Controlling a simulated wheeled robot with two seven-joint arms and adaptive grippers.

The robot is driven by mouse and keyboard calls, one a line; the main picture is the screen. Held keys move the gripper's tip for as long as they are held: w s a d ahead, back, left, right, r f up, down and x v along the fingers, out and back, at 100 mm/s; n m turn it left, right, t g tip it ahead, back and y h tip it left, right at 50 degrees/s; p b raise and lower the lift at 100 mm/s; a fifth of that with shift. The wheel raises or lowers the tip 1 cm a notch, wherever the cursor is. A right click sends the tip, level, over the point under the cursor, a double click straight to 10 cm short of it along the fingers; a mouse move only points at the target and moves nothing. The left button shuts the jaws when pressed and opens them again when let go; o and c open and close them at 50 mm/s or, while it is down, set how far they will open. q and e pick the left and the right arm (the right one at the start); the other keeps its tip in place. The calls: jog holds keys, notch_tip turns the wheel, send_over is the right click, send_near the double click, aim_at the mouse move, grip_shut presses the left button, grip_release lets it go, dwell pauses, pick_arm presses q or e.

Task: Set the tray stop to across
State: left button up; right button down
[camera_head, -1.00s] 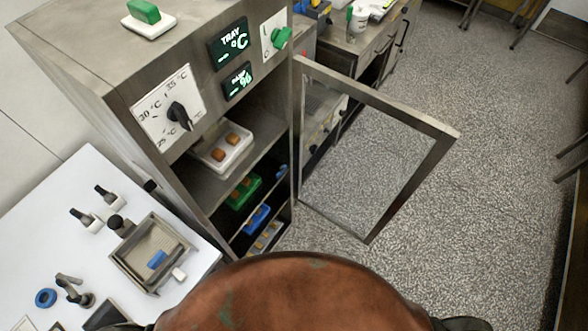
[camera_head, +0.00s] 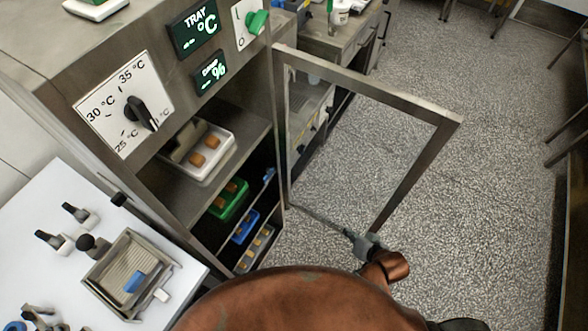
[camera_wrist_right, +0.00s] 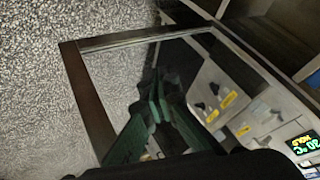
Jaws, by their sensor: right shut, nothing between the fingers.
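The cabinet (camera_head: 180,80) stands open, with trays of brown pieces on its shelves: a white tray (camera_head: 207,168), a green tray (camera_head: 215,208), a blue tray (camera_head: 240,236) and a grey tray (camera_head: 243,262). A small blue piece (camera_head: 269,174) shows at the right side of the opening; I cannot tell whether it is the tray stop or how it is turned. My right gripper (camera_head: 354,239) is shut and empty, near the bottom edge of the open door, apart from the shelves. Its dark green fingers (camera_wrist_right: 157,100) show in the right wrist view. My left gripper is out of view.
The glass door (camera_head: 375,93) swings out to the right of the cabinet. A temperature dial (camera_head: 140,112) and a green switch (camera_head: 256,21) are on the cabinet front. A white table (camera_head: 30,198) with a metal tray (camera_head: 110,262) stands at left.

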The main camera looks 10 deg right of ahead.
jog(key=w+a+r+m+t+y, duration=0.35)
jog(key=w+a+r, duration=0.25)
jog(key=w+a, duration=0.25)
jog(key=m+t+y, duration=0.3)
jog(key=m+y, duration=0.1)
send_near(268, 173)
jog(key=d, duration=0.4)
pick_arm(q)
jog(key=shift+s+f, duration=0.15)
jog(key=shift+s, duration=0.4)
pick_arm(e)
jog(key=shift+w+a+r, duration=0.1)
jog(key=shift+w+a, duration=0.15)
jog(key=shift+w, duration=0.05)
jog(key=b+x, duration=0.2)
jog(key=x, duration=0.8)
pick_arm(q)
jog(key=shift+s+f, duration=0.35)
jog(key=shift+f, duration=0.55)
